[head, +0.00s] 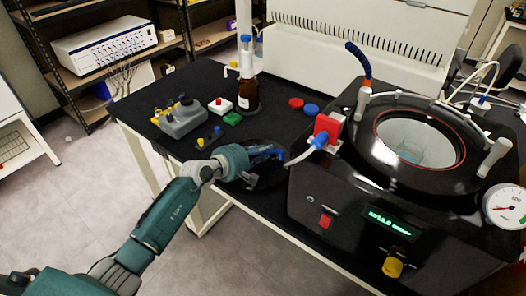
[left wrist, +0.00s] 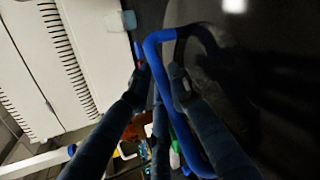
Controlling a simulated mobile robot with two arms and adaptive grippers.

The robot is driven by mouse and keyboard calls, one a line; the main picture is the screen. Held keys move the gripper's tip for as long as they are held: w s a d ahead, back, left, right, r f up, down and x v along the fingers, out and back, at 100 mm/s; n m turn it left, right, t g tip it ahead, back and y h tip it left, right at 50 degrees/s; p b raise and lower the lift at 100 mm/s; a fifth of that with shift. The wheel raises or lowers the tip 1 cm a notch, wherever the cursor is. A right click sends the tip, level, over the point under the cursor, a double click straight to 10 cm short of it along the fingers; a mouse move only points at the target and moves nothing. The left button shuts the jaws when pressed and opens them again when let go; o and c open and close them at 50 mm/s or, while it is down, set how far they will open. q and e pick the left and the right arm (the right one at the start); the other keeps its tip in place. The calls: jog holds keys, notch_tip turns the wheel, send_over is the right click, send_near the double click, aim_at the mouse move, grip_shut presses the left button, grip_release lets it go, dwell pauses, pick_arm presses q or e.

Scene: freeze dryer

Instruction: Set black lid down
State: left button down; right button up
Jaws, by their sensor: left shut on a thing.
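The black lid (head: 268,178) is a dark round disc at the table's front edge, left of the freeze dryer, in the head view. It is hard to tell from the black table top, and I cannot tell if it touches it. My left gripper (head: 277,153) is shut on the lid's blue handle. In the left wrist view the bent blue handle (left wrist: 160,38) lies between the fingers (left wrist: 160,85), and the dark lid (left wrist: 265,75) fills the right side, tilted in the picture. My right gripper is not in view.
The freeze dryer (head: 345,215) stands right, its round chamber open with a glass vessel (head: 412,150) inside. A brown bottle (head: 245,92), a grey device (head: 183,118), small coloured blocks and red and blue caps (head: 311,108) sit behind the lid on the black table (head: 150,93).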

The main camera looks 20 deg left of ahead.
pick_arm(q)
jog(key=c, duration=1.6)
grip_release()
jog(key=shift+s, duration=0.15)
jog(key=v, duration=1.1)
jog(key=shift+a+r+b, duration=0.1)
jog(key=shift+b, duration=0.3)
jog(key=shift+s+a+r, duration=0.1)
jog(key=shift+s+r, duration=0.1)
jog(key=shift+s, duration=0.1)
